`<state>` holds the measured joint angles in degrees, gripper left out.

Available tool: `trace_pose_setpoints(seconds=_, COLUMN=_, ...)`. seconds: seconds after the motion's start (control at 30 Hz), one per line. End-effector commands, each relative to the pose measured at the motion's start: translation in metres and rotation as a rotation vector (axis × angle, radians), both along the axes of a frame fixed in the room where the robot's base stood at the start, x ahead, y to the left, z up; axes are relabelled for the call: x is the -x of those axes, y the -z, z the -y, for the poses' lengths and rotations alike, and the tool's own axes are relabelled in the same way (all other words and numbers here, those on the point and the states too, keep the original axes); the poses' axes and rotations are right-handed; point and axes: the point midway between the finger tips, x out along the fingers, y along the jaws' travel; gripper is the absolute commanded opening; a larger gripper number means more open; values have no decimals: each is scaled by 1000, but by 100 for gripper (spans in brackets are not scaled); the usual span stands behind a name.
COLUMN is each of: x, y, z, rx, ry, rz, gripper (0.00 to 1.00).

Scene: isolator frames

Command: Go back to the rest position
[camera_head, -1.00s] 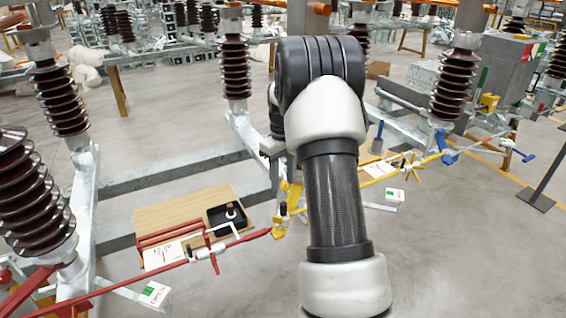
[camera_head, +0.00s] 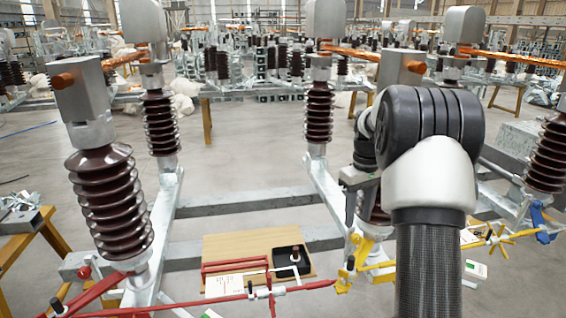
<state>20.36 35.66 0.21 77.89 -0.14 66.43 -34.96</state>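My arm (camera_head: 430,185) rises from the bottom right of the head view, with its white and black links folded at a large dark joint. My gripper is mostly hidden behind the arm. I cannot tell whether the gripper holds anything or touches the linkage.
Brown ribbed insulators (camera_head: 108,200) stand on a galvanised frame (camera_head: 250,202) at left, centre and right. A wooden board (camera_head: 250,243) with a black tray (camera_head: 285,268) lies behind a red rod (camera_head: 225,302). Open grey floor (camera_head: 240,150) lies beyond.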

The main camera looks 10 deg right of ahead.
Motion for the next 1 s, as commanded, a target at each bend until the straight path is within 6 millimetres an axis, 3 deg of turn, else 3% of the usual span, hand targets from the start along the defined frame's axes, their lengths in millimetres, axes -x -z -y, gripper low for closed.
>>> trace_pose_setpoints(seconds=0.13, x=11, y=-36, z=-21, rx=13, ry=12, rz=38, gripper=39)
trace_pose_setpoints(seconds=0.23, x=32, y=-77, z=-49, rx=25, ry=36, rz=89, gripper=39)
trace_pose_setpoints(seconds=0.4, x=91, y=-140, z=-102, rx=34, ry=91, rz=193, gripper=39)
trace_pose_setpoints(seconds=0.5, x=132, y=-164, z=-129, rx=29, ry=124, rz=256, gripper=39)
trace_pose_setpoints(seconds=0.63, x=187, y=-180, z=-159, rx=10, ry=166, rz=338, gripper=39)
trace_pose_setpoints(seconds=0.8, x=248, y=-179, z=-185, rx=-26, ry=214, rz=428, gripper=39)
trace_pose_setpoints(seconds=1.0, x=284, y=-167, z=-197, rx=-58, ry=247, rz=482, gripper=39)
